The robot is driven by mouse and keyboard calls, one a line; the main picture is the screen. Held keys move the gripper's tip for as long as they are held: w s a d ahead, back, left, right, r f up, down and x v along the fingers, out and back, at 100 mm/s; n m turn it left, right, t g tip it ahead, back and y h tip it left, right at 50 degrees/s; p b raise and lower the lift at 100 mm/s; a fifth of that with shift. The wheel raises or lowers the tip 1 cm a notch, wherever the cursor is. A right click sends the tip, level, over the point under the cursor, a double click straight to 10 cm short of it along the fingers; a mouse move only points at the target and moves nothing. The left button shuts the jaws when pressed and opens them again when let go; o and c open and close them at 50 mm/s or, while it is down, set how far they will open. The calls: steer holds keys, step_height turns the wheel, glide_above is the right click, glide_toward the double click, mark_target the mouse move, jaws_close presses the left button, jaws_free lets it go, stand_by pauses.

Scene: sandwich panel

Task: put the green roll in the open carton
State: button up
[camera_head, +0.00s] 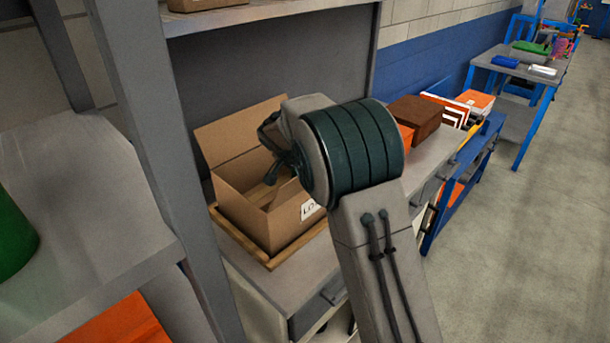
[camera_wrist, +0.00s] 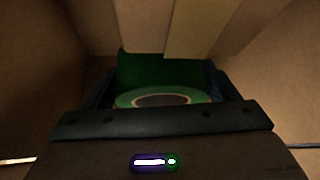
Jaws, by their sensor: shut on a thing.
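The open carton (camera_head: 274,222) is a brown cardboard box with raised flaps, standing on a wooden tray on the grey cabinet top in the head view. My arm reaches over it and hides part of its opening. In the wrist view, cardboard walls (camera_wrist: 270,60) surround my gripper (camera_wrist: 160,92). The gripper is shut on the green roll (camera_wrist: 150,70), whose ring-shaped end with a dark core faces the camera. The roll is inside the carton, between its walls. Whether it touches the carton floor cannot be told. The roll is hidden in the head view.
The wooden tray (camera_head: 283,255) rims the carton. A brown box (camera_head: 415,116) and an orange item stand to the right, partly behind my arm. A grey shelf post (camera_head: 150,130) rises close on the left. A green object (camera_head: 14,238) sits at the left edge.

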steer(key=shift+f, duration=0.85)
steer(key=shift+f+b, duration=0.6)
steer(key=shift+b, duration=0.35)
steer(key=o, duration=0.9)
steer(key=shift+o, duration=0.2)
steer(key=shift+a+r+p, duration=0.1)
steer(key=shift+r+p, duration=0.85)
steer(key=shift+p, duration=0.2)
steer(key=b+v, duration=0.1)
steer(key=v, duration=1)
steer(key=shift+s+b, duration=0.15)
steer(key=shift+b, duration=0.25)
steer(key=shift+s+r, duration=0.1)
